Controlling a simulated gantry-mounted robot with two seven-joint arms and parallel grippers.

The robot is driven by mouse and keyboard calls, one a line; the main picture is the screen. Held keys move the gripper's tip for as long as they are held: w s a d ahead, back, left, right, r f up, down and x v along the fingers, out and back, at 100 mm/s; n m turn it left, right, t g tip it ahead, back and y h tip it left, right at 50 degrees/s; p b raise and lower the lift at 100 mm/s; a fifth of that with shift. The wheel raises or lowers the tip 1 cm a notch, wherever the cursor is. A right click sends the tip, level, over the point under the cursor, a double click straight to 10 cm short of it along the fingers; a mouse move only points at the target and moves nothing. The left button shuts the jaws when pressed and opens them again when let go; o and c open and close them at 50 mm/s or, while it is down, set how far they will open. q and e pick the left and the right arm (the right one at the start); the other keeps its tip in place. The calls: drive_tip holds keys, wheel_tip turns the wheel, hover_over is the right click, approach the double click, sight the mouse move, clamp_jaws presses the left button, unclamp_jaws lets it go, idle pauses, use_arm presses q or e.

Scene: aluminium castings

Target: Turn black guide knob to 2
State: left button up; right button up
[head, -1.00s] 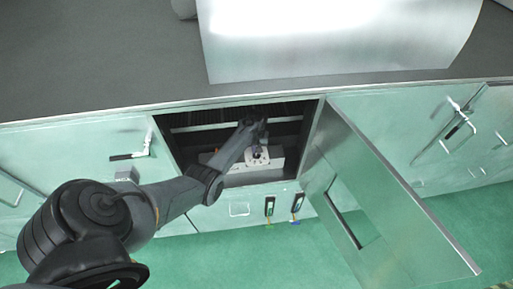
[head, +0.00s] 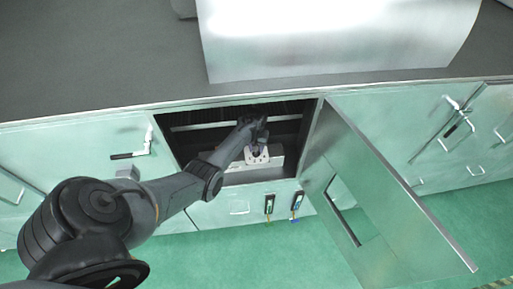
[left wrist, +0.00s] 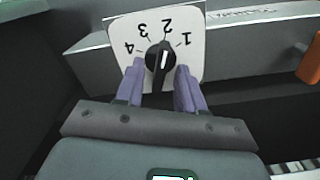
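The black guide knob (left wrist: 159,58) with a white mark sits on a white dial plate (left wrist: 113,31) numbered 1 to 4. The digits appear upside down in the left wrist view. Contact with the knob cannot be made out. In the head view the left gripper (head: 260,142) is inside the open cabinet, over the pale dial plate (head: 263,158). My right gripper is out of view.
The open cabinet door (head: 400,205) swings out to the right. The cabinet's upper edge and the grey worktop (head: 100,60) lie above the arm. An orange part (left wrist: 311,62) is right of the dial. Two small hanging devices (head: 297,203) are below the opening.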

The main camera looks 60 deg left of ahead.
use_arm(q)
drive_tip(key=shift+r, duration=0.4)
wheel_tip(320, 180, up, 10)
idle(0.5)
idle(0.3)
